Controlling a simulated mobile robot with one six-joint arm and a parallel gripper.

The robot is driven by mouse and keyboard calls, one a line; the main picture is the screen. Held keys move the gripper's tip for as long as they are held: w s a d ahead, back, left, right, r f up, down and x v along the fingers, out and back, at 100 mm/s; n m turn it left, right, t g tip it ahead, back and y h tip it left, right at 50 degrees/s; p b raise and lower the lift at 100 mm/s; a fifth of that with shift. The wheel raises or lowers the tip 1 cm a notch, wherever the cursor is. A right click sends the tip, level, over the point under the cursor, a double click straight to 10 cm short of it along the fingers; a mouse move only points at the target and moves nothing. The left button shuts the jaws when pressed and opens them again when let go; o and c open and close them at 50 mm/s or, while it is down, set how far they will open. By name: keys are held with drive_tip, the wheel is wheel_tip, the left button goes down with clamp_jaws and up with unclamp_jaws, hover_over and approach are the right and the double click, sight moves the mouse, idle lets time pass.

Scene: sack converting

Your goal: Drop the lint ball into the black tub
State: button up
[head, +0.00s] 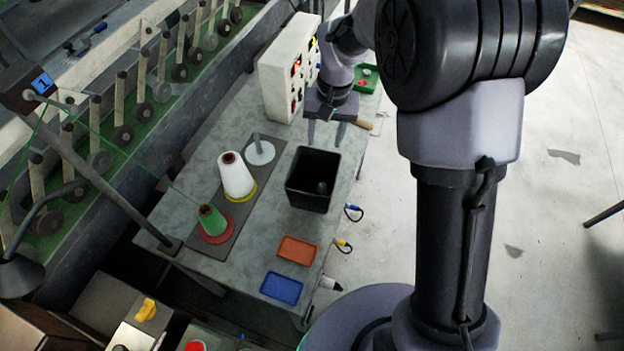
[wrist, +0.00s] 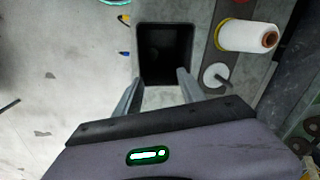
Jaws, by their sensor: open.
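The black tub (head: 306,201) stands upright on the grey table near its right edge in the head view. A small grey lump, which looks like the lint ball (head: 322,187), lies inside it. My gripper (head: 326,134) is open, with its fingers apart and nothing seen between them. It is above the table, just beyond the tub in the head view. In the wrist view the tub (wrist: 165,76) lies just past the open fingers of my gripper (wrist: 160,88). Its inside is too dark there to make out the ball clearly.
A white yarn cone (head: 236,176) and a green cone (head: 212,221) stand left of the tub. An orange tray (head: 296,250) and a blue tray (head: 281,288) lie nearer. A white control box (head: 288,67) and a green tray (head: 366,79) are farther back.

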wheel_tip(320, 180, up, 7)
drive_tip(key=p, duration=0.1)
drive_tip(key=shift+d, duration=0.3)
drive_tip(key=s+d+r+m+t+b, duration=0.25)
drive_tip(key=s+r+b, duration=0.3)
drive_tip(key=s, duration=0.45)
drive_tip(key=s+d+f+m+t+y+b, duration=0.1)
drive_tip(key=s+d+f+t+b, duration=0.1)
drive_tip(key=s, duration=1.2)
drive_tip(key=shift+d+f+t+b, duration=0.15)
drive_tip(key=shift+f+t+b, duration=0.3)
drive_tip(key=shift+t+b, duration=0.2)
